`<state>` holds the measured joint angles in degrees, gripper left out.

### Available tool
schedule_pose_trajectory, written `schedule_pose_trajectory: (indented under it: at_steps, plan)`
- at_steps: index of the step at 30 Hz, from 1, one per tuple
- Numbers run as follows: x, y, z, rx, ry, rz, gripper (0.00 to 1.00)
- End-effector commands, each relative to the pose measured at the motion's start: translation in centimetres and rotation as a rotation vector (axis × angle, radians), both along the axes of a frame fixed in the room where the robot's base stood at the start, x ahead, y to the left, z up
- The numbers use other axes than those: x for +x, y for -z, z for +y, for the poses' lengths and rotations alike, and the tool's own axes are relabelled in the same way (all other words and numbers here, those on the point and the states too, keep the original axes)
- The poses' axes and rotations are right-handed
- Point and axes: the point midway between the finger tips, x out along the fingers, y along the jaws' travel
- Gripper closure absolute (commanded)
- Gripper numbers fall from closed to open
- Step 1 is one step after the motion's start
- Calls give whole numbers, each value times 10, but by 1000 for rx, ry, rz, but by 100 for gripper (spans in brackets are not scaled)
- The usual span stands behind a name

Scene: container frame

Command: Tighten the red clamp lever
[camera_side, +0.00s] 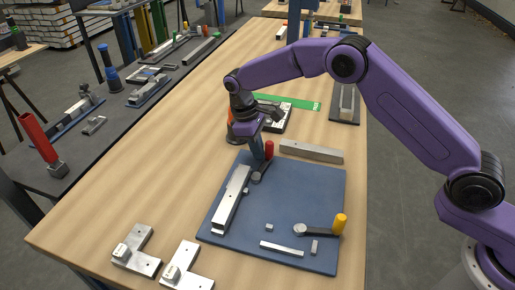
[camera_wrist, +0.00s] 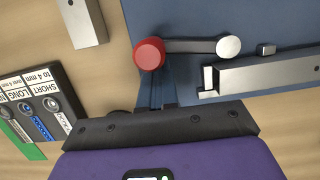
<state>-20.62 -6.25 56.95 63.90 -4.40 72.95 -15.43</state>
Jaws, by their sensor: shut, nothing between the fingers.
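The red clamp lever (camera_side: 269,149) stands at the far edge of the blue plate (camera_side: 325,185). In the wrist view its red knob (camera_wrist: 149,53) joins a dark arm running right to a silver pivot (camera_wrist: 229,46). My gripper (camera_side: 259,155) is shut and empty, pointing down just left of the red knob in the side view. In the wrist view my fingers (camera_wrist: 155,92) are right below the knob; whether they touch it I cannot tell. A silver bar (camera_side: 231,199) lies on the plate beside the pivot.
A yellow-handled lever (camera_side: 340,224) and small metal pieces sit on the plate's near right part. A loose grey bar (camera_side: 312,151) lies beyond the plate. A labelled dark case (camera_wrist: 40,110) lies near my gripper. L-shaped metal parts (camera_side: 137,250) sit at the near left.

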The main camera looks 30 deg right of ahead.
Motion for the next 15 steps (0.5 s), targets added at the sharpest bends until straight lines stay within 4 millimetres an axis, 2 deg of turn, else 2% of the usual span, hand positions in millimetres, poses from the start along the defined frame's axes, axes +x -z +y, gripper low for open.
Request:
schedule_pose_trajectory:
  at_steps: [15]
  plan:
    - [-1,0,-2,0,25,0,100]
